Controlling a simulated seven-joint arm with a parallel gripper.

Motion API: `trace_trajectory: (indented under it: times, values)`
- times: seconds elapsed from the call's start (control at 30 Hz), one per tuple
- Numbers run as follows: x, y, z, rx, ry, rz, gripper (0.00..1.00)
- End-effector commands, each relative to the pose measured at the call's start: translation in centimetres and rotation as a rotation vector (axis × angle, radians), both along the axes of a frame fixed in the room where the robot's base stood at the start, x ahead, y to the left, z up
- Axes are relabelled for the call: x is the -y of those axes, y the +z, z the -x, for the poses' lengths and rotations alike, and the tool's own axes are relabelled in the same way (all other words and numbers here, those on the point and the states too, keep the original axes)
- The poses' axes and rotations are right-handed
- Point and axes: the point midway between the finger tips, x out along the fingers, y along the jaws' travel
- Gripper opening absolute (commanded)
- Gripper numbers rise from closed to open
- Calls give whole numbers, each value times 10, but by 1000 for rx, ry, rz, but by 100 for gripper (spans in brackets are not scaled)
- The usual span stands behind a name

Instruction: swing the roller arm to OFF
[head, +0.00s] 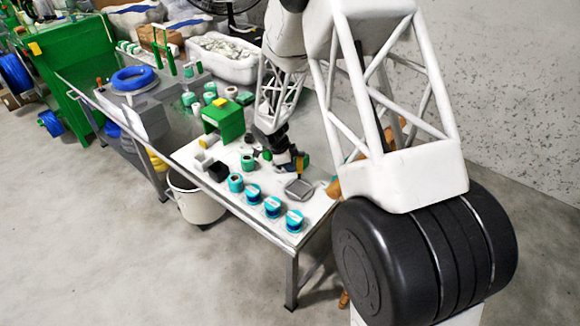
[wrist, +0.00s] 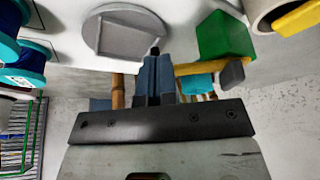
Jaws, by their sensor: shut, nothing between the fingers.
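In the wrist view, my gripper (wrist: 158,72) is shut, its two blue-grey fingers together with nothing between them. Just right of the fingers, a yellow bar (wrist: 202,67) runs across below a green block (wrist: 224,38). A small dark grey piece (wrist: 232,75) sits at the bar's right end. This looks like the roller arm and its housing; the bar's left end meets or passes behind the fingers, and contact is unclear. In the head view, my gripper (head: 292,163) is low over the white table top beside a small yellow-orange piece (head: 300,168). No OFF marking is readable.
A grey dish (head: 299,189) lies close to the gripper; it also shows in the wrist view (wrist: 125,38). Several teal spools (head: 273,206) line the table's front edge. A white bucket (head: 196,203) is on the floor.

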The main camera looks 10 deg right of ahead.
Motion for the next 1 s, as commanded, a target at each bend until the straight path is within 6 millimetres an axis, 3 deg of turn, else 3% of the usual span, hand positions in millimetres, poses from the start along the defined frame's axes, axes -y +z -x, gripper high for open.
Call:
trace_trajectory:
  times: [0.67, 1.0]
  values:
    - [8, 0, 5, 0, 112, 0, 0]
    - [26, 1, 11, 2, 336, 0, 0]
